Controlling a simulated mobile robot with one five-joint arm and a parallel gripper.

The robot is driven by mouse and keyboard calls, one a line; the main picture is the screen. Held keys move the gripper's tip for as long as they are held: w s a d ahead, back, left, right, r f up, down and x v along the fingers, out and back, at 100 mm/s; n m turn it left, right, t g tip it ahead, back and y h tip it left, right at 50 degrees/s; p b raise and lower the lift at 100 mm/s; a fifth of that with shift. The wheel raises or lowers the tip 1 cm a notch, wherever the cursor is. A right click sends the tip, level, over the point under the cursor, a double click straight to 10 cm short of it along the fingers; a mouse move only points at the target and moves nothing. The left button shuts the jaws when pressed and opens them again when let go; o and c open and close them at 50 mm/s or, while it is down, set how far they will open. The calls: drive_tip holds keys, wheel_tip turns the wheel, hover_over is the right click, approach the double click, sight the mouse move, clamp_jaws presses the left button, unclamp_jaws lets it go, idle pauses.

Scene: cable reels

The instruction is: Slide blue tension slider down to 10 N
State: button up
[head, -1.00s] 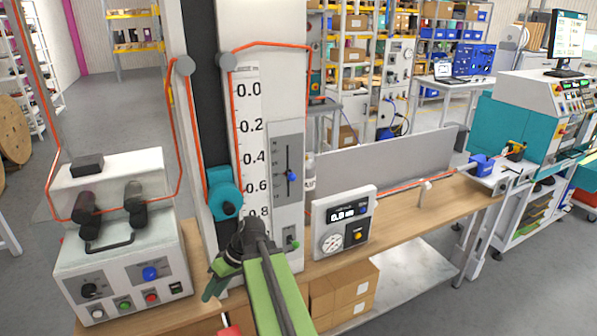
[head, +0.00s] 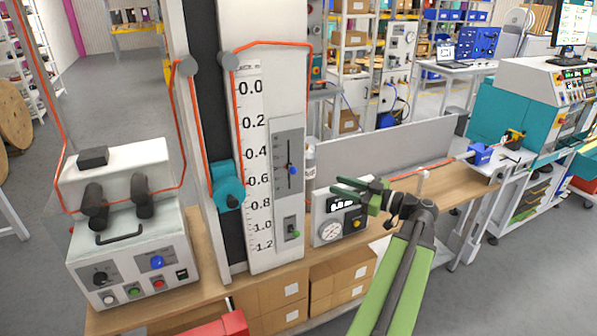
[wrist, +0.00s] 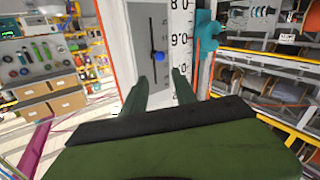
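The blue tension slider knob (head: 292,170) sits on the vertical black slot of a grey panel (head: 284,136), on the white column. The knob is in the lower part of the slot; the scale marks are too small to read. My gripper (head: 335,187) is to the right of the panel and slightly lower than the knob, fingers pointing left, in front of the gauge box. My gripper (wrist: 158,82) is open and empty, apart from the knob.
A green switch (head: 293,233) is low on the panel. The gauge box (head: 328,231) with a display stands right of the column. The teal dancer unit (head: 228,186) and orange cable are on the left.

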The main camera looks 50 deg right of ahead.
sight(292, 169)
drive_tip(key=x, duration=1.5)
drive_tip(key=shift+w, duration=0.15)
clamp_jaws()
idle(0.6)
